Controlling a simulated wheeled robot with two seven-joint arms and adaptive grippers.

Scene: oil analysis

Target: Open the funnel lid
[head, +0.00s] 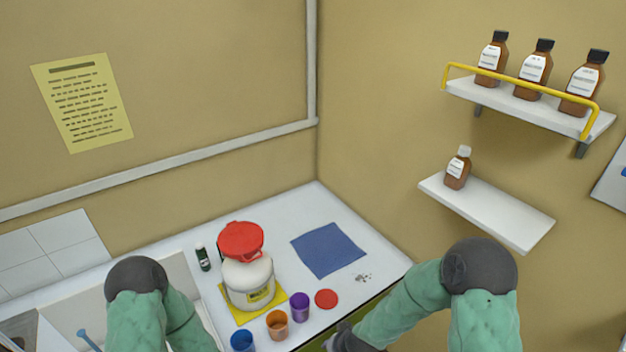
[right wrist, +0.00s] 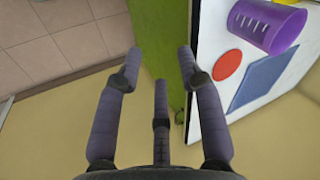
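A white container (head: 250,284) with a yellow label stands upright on a yellow mat (head: 271,301) on the counter. A red funnel with its lid (head: 241,240) sits on top of the container; the lid looks shut. My right gripper (head: 345,339) is partly in view at the bottom, right of the container and at the counter's front edge. In the right wrist view its fingers (right wrist: 160,65) are spread apart with nothing between them. My left arm comes in at lower left in the head view; its gripper is out of the picture.
Blue (head: 243,341), orange (head: 277,324) and purple (head: 299,307) cups stand before the container. Shelves (head: 487,211) with brown bottles hang at right. A sink (head: 185,284) is left.

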